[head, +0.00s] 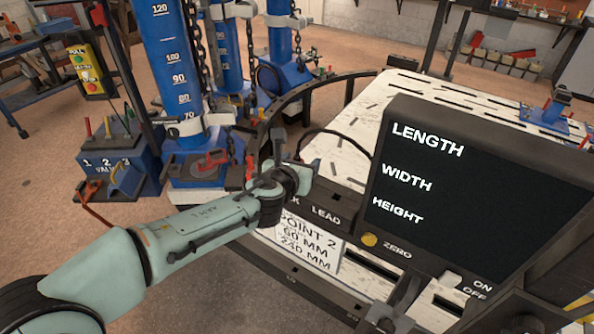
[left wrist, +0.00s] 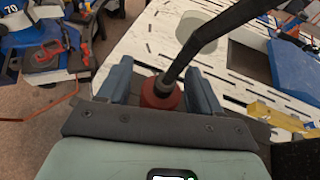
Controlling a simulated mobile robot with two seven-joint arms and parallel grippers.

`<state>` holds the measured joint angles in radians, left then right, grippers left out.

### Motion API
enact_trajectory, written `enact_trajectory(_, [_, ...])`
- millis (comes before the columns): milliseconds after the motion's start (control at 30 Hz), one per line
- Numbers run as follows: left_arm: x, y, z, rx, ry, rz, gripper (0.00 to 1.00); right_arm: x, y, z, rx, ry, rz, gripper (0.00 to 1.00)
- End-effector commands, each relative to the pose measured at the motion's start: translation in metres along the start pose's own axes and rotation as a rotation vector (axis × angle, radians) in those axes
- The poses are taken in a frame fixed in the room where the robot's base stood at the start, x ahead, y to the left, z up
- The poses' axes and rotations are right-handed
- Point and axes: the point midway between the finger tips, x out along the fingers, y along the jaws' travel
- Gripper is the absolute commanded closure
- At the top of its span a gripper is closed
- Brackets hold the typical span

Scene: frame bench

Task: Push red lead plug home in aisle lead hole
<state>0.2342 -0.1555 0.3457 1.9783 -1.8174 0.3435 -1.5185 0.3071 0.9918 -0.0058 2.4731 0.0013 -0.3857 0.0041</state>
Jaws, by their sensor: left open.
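The red lead plug (left wrist: 160,92) shows in the left wrist view, between the two blue finger pads of my left gripper (left wrist: 161,88). The fingers are apart, with a gap visible on each side of the plug. A black lead (left wrist: 197,43) rises from the plug toward the upper right. In the head view my left gripper (head: 281,167) is over the dark strip marked LEAD (head: 326,216), and the plug is hidden there. The lead hole is hidden, so I cannot tell how deep the plug sits. My right gripper is not in view.
A large black display (head: 470,195) marked LENGTH, WIDTH and HEIGHT stands close on the right. The slotted pale bench top (head: 420,98) lies behind. Blue posts with chains (head: 175,80) and a blue valve box (head: 118,160) stand to the left.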

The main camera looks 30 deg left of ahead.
Motion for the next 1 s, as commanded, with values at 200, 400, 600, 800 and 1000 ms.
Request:
enact_trajectory(200, [-0.001,0.0,0.0,-0.001,0.0,0.0,0.81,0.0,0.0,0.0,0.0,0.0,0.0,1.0])
enact_trajectory(400, [-0.001,0.0,0.0,-0.001,0.0,0.0,0.92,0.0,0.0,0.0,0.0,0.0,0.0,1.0])
enact_trajectory(600, [-0.002,0.0,0.003,-0.002,-0.001,0.0,0.92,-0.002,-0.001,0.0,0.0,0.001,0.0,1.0])
enact_trajectory(800, [-0.009,0.0,0.021,-0.003,-0.003,0.001,0.92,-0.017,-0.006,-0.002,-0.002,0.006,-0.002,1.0])
enact_trajectory(1000, [-0.025,0.0,0.064,-0.003,-0.007,0.0,0.92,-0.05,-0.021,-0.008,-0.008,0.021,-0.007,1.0])
